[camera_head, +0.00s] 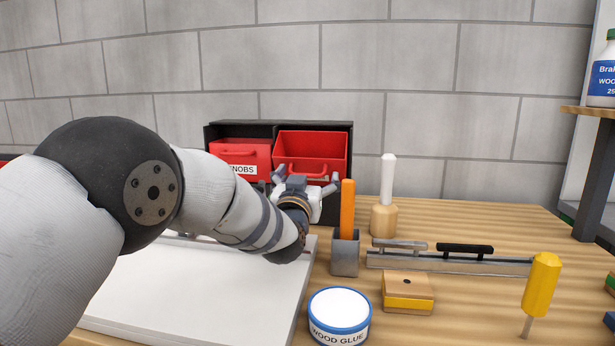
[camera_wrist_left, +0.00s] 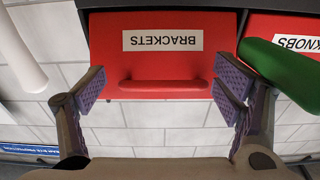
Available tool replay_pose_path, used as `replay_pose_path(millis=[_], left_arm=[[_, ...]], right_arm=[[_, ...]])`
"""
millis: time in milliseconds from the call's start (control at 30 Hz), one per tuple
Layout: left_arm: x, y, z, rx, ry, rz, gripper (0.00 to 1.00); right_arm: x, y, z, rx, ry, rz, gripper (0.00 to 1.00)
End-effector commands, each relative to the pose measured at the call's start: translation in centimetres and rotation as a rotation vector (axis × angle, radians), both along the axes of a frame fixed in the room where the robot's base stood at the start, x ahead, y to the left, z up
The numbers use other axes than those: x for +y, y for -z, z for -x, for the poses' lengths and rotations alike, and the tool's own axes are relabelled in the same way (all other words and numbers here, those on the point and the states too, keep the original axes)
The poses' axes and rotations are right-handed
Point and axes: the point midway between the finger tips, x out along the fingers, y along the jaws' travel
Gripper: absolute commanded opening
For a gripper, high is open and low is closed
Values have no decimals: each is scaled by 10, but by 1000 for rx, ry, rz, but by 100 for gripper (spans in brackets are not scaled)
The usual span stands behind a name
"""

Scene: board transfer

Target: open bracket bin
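The red bracket bin (camera_head: 312,147) is the right one of two bins in a black cabinet (camera_head: 340,127). Its inside shows in the head view, and it appears to stand further out than the left bin. In the left wrist view its front carries an upside-down BRACKETS label (camera_wrist_left: 162,40) and a red bar handle (camera_wrist_left: 164,84). My left gripper (camera_head: 304,183) is in front of this bin. In the left wrist view its fingers (camera_wrist_left: 161,92) are spread wide on either side of the handle, with visible gaps. My right gripper is not in view.
The red KNOBS bin (camera_head: 242,155) is beside the bracket bin. An orange stick in a grey holder (camera_head: 345,252), a white-handled tool (camera_head: 388,180), a glue tub (camera_head: 339,316) and a yellow-handled tool (camera_head: 541,285) stand nearby. A green object (camera_wrist_left: 280,62) is close to the wrist view's right finger.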

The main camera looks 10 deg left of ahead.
Motion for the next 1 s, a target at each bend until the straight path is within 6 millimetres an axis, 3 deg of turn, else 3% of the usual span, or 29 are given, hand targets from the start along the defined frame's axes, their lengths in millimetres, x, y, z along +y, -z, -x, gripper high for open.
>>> replay_pose_path(millis=[33, 200, 600, 1000], left_arm=[[2, 9, 0, 17, -4, 4, 90], [2, 2, 0, 13, -4, 4, 90], [-1, -89, 0, 1, -1, 1, 90], [-1, -100, 1, 1, 0, 0, 90]], right_arm=[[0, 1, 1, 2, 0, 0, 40], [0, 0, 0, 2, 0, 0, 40], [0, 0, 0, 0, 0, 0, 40], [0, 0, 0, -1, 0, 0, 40]])
